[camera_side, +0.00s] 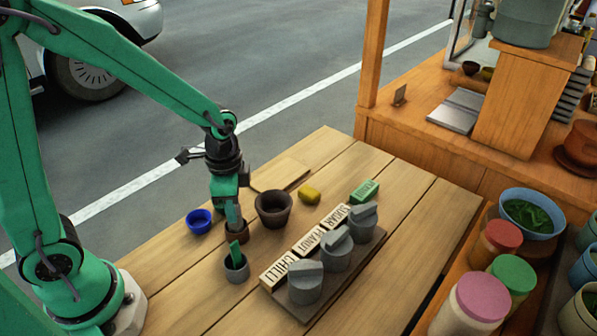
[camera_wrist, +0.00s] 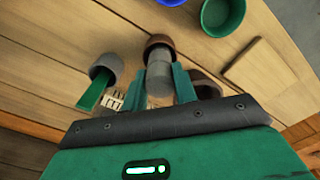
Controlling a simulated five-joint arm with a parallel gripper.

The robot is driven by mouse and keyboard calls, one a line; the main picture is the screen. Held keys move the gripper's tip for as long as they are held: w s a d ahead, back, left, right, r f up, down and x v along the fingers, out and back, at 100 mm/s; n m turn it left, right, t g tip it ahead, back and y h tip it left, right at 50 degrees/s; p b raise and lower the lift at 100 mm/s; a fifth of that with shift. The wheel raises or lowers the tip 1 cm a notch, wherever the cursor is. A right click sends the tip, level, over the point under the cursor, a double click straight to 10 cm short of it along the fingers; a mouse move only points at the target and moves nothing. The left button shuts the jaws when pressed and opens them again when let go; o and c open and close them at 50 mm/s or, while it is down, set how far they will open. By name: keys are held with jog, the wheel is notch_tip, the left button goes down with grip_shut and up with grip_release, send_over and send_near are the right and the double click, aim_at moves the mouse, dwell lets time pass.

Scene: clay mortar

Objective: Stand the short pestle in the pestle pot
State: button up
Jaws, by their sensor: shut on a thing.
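My gripper (camera_wrist: 161,86) points down with its green fingers shut on the short grey pestle (camera_wrist: 160,72), which stands between them. The pestle's far end overlaps the mouth of a small brown pot (camera_wrist: 158,40). I cannot tell how deep it sits or whether it touches the pot. In the side view the fingers are right above this brown pot (camera_side: 239,238) and hide most of the pestle and part of the rim.
A grey pot (camera_side: 236,272) holding a green tool stands in front. A wider dark brown mortar (camera_side: 273,211) is close on the right. A blue bowl (camera_side: 199,222) is at left; a green bowl (camera_wrist: 222,14) shows in the wrist view. Lidded grey jars (camera_side: 306,287) stand further right.

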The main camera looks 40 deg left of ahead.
jog(key=o, duration=1)
jog(key=shift+o, duration=0.2)
jog(key=shift+r, duration=0.15)
jog(key=shift+r, duration=3.75)
jog(key=shift+s+a+r+n, duration=0.15)
jog(key=shift+s+r+n, duration=0.15)
jog(key=shift+r, duration=0.1)
jog(key=s+a+r+n+t, duration=0.3)
jog(key=s+r+n+t, duration=0.2)
jog(key=s+r+n, duration=0.3)
jog(key=shift+s+a+r+t, duration=0.25)
jog(key=shift+a+t, duration=0.05)
jog(key=shift+a, duration=0.05)
